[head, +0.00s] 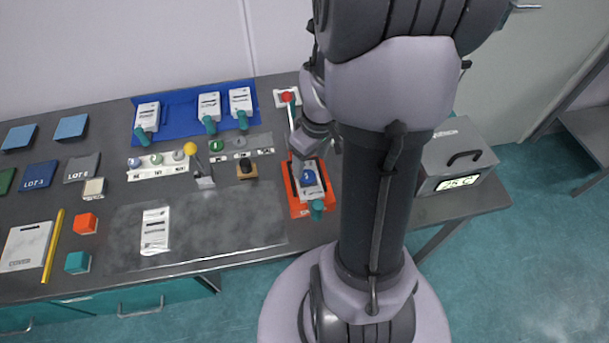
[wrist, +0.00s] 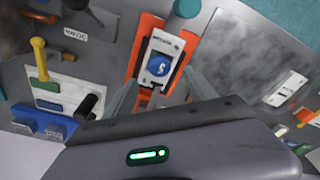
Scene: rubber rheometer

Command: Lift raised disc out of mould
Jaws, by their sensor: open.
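The blue disc (head: 307,176) sits on a white mould plate (head: 312,190) with a teal handle, inside an orange-red tray (head: 297,210). In the wrist view the blue disc (wrist: 161,66), marked with a white character, lies in the white mould (wrist: 166,45) on the orange tray (wrist: 146,27). My gripper (wrist: 163,90) is open and empty, with one finger on each side of the mould's near end. Its gap above the disc cannot be judged. In the head view my wrist (head: 313,133) is just behind the tray, and the fingers are mostly hidden.
A grey heated box (head: 460,155) stands at the right. A blue mat (head: 180,120) with several white moulds lies at the back.

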